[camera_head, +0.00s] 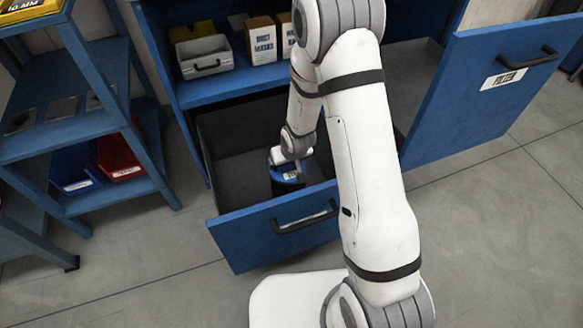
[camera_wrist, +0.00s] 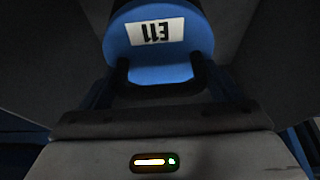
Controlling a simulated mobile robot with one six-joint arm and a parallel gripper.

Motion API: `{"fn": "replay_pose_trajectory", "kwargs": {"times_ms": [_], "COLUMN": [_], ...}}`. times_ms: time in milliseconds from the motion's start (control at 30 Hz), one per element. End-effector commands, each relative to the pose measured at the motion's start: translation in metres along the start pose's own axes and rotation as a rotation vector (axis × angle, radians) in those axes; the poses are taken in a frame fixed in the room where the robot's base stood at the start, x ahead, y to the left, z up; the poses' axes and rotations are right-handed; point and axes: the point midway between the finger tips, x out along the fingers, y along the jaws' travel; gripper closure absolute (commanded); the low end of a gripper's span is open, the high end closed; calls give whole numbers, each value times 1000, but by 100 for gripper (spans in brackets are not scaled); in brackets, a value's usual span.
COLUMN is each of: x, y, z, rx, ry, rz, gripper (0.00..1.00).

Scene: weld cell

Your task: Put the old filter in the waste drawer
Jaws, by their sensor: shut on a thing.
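The filter is a dark cylinder with a blue end (camera_head: 290,177). In the wrist view its blue end (camera_wrist: 160,68) carries a white label reading E11, upside down. My gripper (camera_head: 292,158) is shut on it from above; the dark fingers (camera_wrist: 162,85) sit at the blue end in the wrist view. The filter is inside the open blue drawer (camera_head: 245,236), near its front right part. I cannot tell whether it touches the drawer floor. The drawer's front has a dark handle over a pale label that I cannot read.
A blue panel labelled FILTER (camera_head: 502,78) stands out at the right. A blue rack with a blue bin (camera_head: 75,168) and a red bin (camera_head: 118,158) stands at the left. Above the drawer, a shelf holds a grey tray (camera_head: 205,57) and boxes (camera_head: 262,40).

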Motion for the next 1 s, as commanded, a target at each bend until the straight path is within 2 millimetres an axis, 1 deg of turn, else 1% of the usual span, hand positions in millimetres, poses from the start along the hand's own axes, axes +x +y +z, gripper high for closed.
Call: {"fn": "replay_pose_trajectory", "kwargs": {"times_ms": [33,100,367,500,533,700,900,1000], "x": [13,19,19,23,22,22,21,17], "y": [0,0,0,0,0,0,0,0], "z": [5,7,7,8,9,9,9,7], "rx": [1,0,0,0,0,-1,-1,-1], "ry": [0,2,3,3,0,0,0,0], "rz": [0,0,0,0,0,0,0,0], "gripper": [87,87,87,87,13,0,0,0]}}
